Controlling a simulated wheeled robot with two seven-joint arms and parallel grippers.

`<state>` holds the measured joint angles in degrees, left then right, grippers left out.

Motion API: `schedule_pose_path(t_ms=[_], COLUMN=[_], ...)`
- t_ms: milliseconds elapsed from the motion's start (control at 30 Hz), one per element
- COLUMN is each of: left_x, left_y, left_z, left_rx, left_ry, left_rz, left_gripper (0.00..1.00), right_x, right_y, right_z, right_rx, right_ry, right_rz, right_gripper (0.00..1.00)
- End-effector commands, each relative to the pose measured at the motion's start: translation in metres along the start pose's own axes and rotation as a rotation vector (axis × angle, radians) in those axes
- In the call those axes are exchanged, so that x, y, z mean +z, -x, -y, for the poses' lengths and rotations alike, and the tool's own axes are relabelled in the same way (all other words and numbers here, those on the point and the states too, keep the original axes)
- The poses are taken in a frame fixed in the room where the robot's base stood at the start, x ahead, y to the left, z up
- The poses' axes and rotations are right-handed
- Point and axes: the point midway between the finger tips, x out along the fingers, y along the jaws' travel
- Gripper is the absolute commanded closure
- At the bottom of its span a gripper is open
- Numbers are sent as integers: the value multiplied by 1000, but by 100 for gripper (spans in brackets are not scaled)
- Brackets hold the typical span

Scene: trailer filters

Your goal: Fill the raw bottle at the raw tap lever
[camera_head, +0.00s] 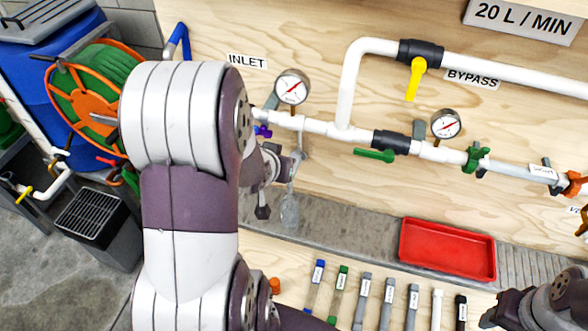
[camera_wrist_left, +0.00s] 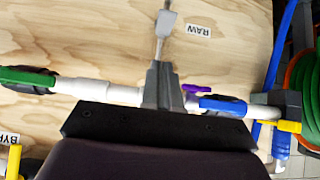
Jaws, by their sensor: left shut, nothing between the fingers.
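My left gripper (camera_head: 287,163) is in front of the pipe below the inlet gauge, partly hidden by my arm. In the left wrist view (camera_wrist_left: 160,84) its fingers are together and empty, close to the pipe. A purple lever (camera_head: 263,131) is just left of it; it also shows in the left wrist view (camera_wrist_left: 197,88). A clear bottle-like shape (camera_head: 289,210) is below the gripper, above the grey trough; whether it holds water is unclear. A RAW label (camera_wrist_left: 198,31) is on the board. Part of my right arm is at lower right; its fingers cannot be made out.
The white pipe carries a green lever (camera_head: 374,155), a yellow bypass lever (camera_head: 416,80) and gauges. A red tray (camera_head: 446,250) lies on the trough. A hose reel (camera_head: 92,97) and a grey bin (camera_head: 98,228) are at left.

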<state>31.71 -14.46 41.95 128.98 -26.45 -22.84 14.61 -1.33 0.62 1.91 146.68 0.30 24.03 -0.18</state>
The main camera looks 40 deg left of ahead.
Motion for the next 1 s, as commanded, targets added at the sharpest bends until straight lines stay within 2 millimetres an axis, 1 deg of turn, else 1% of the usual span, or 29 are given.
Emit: schedule_pose_path(t_ms=[133, 233, 400, 633, 800, 1000], left_x=[0, 2, 2, 2, 20, 28], left_y=[-5, -18, -54, -102, -119, -128], left_z=[0, 0, 0, 0, 0, 0], left_rx=[0, 1, 1, 1, 0, -1], left_ry=[0, 0, 0, -1, -1, 0], left_rz=[1, 3, 5, 5, 5, 3], left_gripper=[100, 100, 100, 100, 100, 100], right_x=[0, 0, 1, 1, 0, 0], right_y=[-1, -4, -7, -6, -3, -3], right_z=[0, 0, 0, 0, 0, 0], right_rx=[0, 0, 0, 0, 0, 0], right_ry=[0, 0, 0, 0, 0, 0], right_rz=[0, 0, 0, 0, 0, 0], right_gripper=[54, 54, 54, 54, 54, 54])
